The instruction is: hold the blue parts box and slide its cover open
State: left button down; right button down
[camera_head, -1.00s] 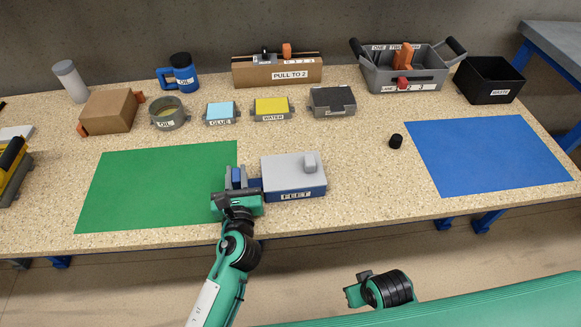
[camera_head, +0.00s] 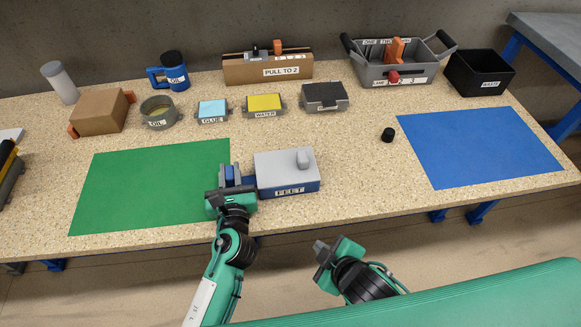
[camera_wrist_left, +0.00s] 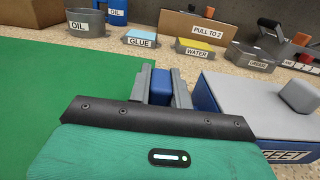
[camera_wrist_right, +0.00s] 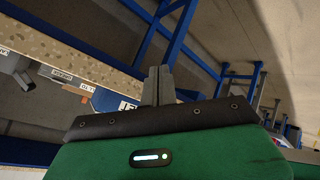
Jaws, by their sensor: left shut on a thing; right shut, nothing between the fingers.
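The blue parts box (camera_head: 290,195) stands on the table between the two mats and bears a FEET label. Its grey cover (camera_head: 279,168) lies over the top, with a raised grey knob (camera_head: 304,157) toward the right end. My left gripper (camera_head: 230,176) is at the box's left side, shut on the blue handle (camera_wrist_left: 161,87) that sticks out there. The left wrist view also shows the grey cover (camera_wrist_left: 262,101) at right. My right gripper (camera_head: 321,252) is shut and empty, in front of the table edge and apart from the box. In the right wrist view its fingers (camera_wrist_right: 158,86) are together.
A green mat (camera_head: 150,185) lies left of the box and a blue mat (camera_head: 475,145) to the right. A small black cylinder (camera_head: 388,134) stands between box and blue mat. Labelled containers, including a yellow-topped one (camera_head: 264,103), line the back.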

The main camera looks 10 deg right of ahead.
aim_at(291, 174)
pick_arm(q)
jog(key=shift+f, duration=0.2)
pick_arm(e)
jog(key=w+d+r+t+h, duration=0.1)
jog(key=w+r+t+h, duration=0.1)
jog(key=r, duration=0.1)
jog(key=w+d+r+n+t+h, duration=0.1)
jog(key=w+r+t+h, duration=0.1)
jog(key=w+r, duration=0.1)
jog(key=w+d+r+t+h, duration=0.1)
jog(key=w+d+r, duration=0.1)
jog(key=w+r, duration=0.1)
jog(key=shift+d+t+h, duration=0.1)
jog(key=shift+t+h, duration=0.3)
jog(key=a+n, duration=0.1)
jog(key=a, duration=0.2)
jog(key=a+n+t, duration=0.1)
jog(key=a, duration=0.3)
jog(key=s+a+n+t+h, duration=0.1)
jog(key=a, duration=0.2)
jog(key=shift+a+r, duration=0.1)
jog(key=shift+a, duration=0.15)
jog(key=shift+a+r, duration=0.1)
jog(key=shift+a, duration=0.15)
jog(key=shift+w, duration=0.25)
pick_arm(q)
jog(key=shift+f, duration=0.1)
pick_arm(e)
jog(key=x, duration=0.9)
jog(key=shift+w+r, duration=0.15)
